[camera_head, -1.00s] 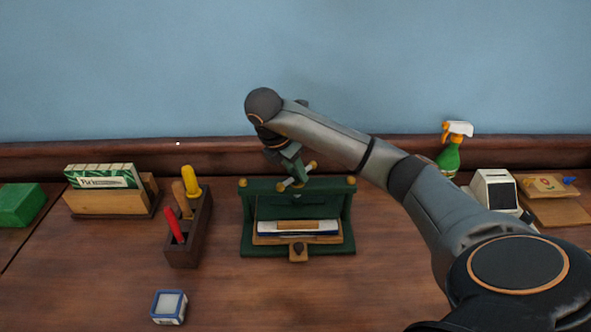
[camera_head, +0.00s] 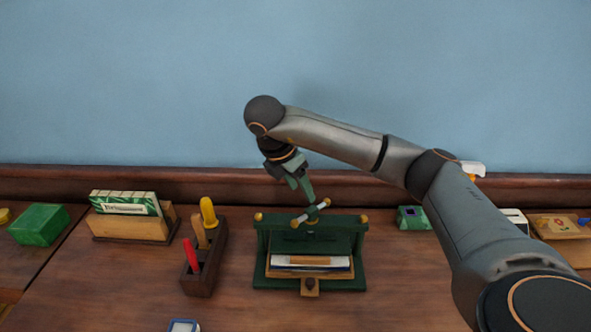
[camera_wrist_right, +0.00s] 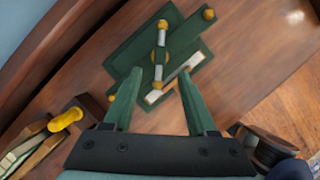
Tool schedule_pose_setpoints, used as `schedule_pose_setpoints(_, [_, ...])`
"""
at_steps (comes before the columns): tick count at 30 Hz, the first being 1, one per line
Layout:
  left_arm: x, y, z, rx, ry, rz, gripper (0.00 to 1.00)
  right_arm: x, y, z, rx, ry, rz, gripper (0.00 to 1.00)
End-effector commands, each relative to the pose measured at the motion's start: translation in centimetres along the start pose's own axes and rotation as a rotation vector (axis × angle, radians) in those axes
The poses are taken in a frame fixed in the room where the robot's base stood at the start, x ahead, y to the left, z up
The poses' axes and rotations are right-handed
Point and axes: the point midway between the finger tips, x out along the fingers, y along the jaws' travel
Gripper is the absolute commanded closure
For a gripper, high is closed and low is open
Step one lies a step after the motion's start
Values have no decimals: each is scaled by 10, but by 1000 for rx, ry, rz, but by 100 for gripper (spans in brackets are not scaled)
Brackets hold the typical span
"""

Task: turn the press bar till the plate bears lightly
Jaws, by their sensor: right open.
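The green press (camera_head: 261,240) stands on the table and holds a flat stack of papers and boards (camera_head: 310,263). Its pale press bar (camera_head: 316,210) with brass ball ends lies slantwise on top; it also shows in the right wrist view (camera_wrist_right: 161,38). My right gripper (camera_head: 308,193) is just above the bar, pointing down. In the wrist view its two green fingers (camera_wrist_right: 157,78) are apart, with the bar's near end seen between them and nothing visibly gripped. I cannot tell whether the plate touches the stack. My left gripper is not in view.
A dark tool holder (camera_head: 205,272) with red and yellow handles stands left of the press. Farther left are a wooden card rack (camera_head: 130,226) and a green box (camera_head: 39,224). A small green object (camera_head: 412,217) sits right of the press, near my arm.

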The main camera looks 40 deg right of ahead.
Motion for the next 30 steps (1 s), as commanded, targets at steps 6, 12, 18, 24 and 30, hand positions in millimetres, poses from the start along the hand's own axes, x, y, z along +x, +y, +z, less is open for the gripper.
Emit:
schedule_pose_setpoints(6, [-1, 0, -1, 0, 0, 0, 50, -24, 1, 0, 0, -1, 2, 43])
schedule_pose_setpoints(12, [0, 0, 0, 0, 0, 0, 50, -32, 0, 0, 1, 0, -1, 43])
schedule_pose_setpoints(18, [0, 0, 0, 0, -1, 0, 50, -34, 0, 0, 0, 0, -2, 43])
schedule_pose_setpoints(24, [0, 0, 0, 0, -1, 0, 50, -33, 0, 0, 0, 0, -1, 43])
schedule_pose_setpoints(30, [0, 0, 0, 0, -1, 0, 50, -33, 0, 0, 0, 0, -1, 43])
